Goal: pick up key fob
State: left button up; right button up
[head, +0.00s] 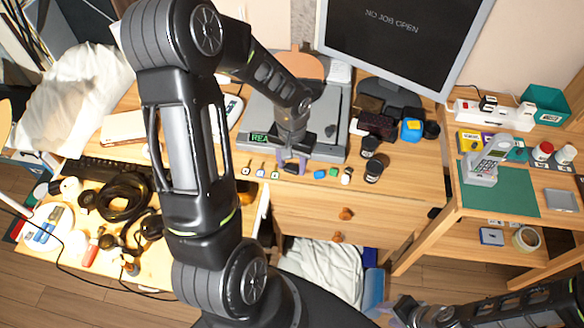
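My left gripper (292,164) reaches down to the front edge of the wooden desk. Its two purple fingers stand apart, and a small dark brownish item (291,169) shows between or just behind them.
A grey machine (330,125) with a green display stands behind the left gripper. Dark jars (372,172) stand to its right, below a monitor (400,40). A drawer front (310,215) is below.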

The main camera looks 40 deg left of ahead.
aim_at(292, 167)
pick_arm(q)
jog(key=c, duration=0.3)
notch_tip(292, 167, up, 10)
jog(key=shift+b, duration=0.45)
dwell(0.6)
